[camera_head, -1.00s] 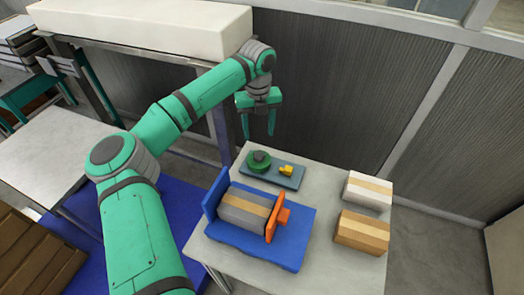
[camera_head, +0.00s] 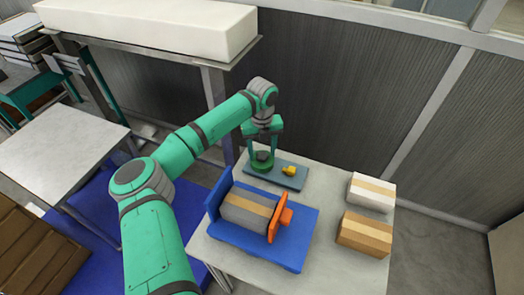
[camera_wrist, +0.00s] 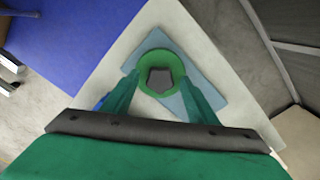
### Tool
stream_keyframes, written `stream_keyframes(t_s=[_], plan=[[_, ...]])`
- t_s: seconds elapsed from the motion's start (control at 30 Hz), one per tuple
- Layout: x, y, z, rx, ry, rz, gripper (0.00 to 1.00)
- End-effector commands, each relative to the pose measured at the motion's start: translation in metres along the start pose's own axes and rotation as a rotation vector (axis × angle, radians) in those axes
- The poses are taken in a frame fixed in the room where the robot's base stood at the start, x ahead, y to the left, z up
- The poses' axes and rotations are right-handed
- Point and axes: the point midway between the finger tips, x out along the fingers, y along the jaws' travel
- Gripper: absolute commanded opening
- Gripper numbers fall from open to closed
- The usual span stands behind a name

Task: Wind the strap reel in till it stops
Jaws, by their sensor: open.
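The strap reel (camera_head: 263,166) is a green disc with a dark knob on top, on a blue-grey base plate (camera_head: 293,182) at the back of the table. In the wrist view the green reel (camera_wrist: 160,56) and its dark faceted knob (camera_wrist: 160,80) lie just beyond the fingertips. My gripper (camera_head: 264,152) is open and points down over the reel, with its fingers on either side of it. In the wrist view my gripper's fingers (camera_wrist: 159,92) stand apart, and I cannot tell whether they touch the reel. A small yellow piece (camera_head: 289,170) sits on the plate to the right.
A blue cradle (camera_head: 271,252) with an orange end plate (camera_head: 281,222) holds a grey box (camera_head: 243,214) in front of the reel. A white box (camera_head: 371,192) and a brown box (camera_head: 364,233) stand on the right of the table (camera_head: 333,268). A wall stands behind.

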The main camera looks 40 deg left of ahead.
Motion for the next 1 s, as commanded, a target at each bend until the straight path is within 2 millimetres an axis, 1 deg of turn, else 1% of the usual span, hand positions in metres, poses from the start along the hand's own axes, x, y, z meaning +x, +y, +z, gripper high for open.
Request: stream_keyframes(t_s=[0.1, 0.13, 0.17, 0.2, 0.3, 0.67, 0.83, 1.0], plan=[[-0.0001, 0.0, 0.0, 0.0, 0.0, 0.0, 0.53], [-0.0001, 0.0, 0.0, 0.0, 0.0, 0.0, 0.51], [-0.0001, 0.0, -0.0001, 0.0, 0.0, 0.0, 0.43], [-0.0001, 0.0, -0.0001, 0.0, 0.0, 0.0, 0.34], [-0.0002, 0.0, -0.0001, 0.0, 0.001, 0.0, 0.12], [-0.0008, 0.0002, -0.0001, 0.042, 0.001, 0.0, 0.12], [-0.0007, 0.0004, 0.0001, 0.131, 0.0, 0.002, 0.12], [-0.0009, 0.0005, 0.0001, 0.27, 0.0, 0.002, 0.12]])
